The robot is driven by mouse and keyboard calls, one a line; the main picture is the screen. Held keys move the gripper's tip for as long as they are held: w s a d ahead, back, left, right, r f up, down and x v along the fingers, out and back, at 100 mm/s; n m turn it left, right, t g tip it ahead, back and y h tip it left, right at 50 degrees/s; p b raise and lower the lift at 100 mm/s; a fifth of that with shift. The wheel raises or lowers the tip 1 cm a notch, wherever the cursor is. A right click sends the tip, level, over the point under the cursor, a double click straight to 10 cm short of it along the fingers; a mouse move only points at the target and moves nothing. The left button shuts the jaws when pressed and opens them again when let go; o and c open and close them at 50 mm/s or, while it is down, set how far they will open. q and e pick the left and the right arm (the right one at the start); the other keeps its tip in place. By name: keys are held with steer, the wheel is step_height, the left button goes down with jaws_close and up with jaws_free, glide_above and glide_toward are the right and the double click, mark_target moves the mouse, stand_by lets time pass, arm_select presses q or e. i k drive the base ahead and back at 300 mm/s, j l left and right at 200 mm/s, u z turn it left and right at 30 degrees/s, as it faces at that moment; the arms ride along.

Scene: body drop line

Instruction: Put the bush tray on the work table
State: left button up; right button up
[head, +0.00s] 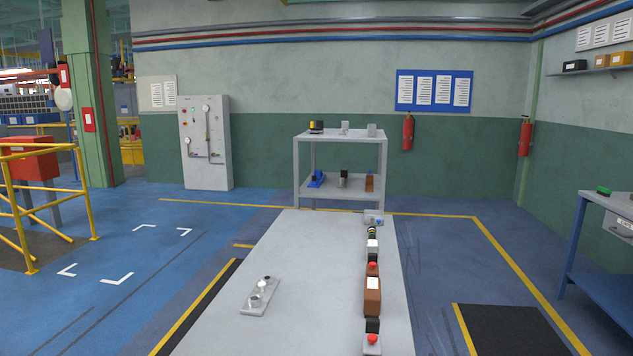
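A small grey tray (262,308) holding a few short metal bushes (254,302) lies on the left part of a long light-grey table (318,275) in front of me. It looks like the bush tray, and it lies flat at a slant. The long table may be the work table. Neither of my grippers is in the head view, so their state does not show.
A row of parts runs along the table's right side, including a brown box (372,296) and a red-topped button box (372,344). A two-level grey rack (340,137) stands behind. A blue-legged bench (598,250) stands right. The table's middle is clear.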

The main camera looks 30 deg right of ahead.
mark_target(294, 237)
steer(key=i+j+u, duration=0.9)
steer(key=i+u, duration=0.7)
steer(key=i+z, duration=0.7)
steer(key=i, duration=0.15)
steer(key=i+j+z, duration=0.2)
steer(key=i+z, duration=0.15)
steer(key=i+l+z, duration=0.25)
steer(key=i+z, duration=0.2)
steer(key=i+l+z, duration=0.15)
steer(key=i+z, duration=0.7)
steer(key=i+j+z, duration=0.1)
steer(key=i+z, duration=0.4)
steer(key=i, duration=2.1)
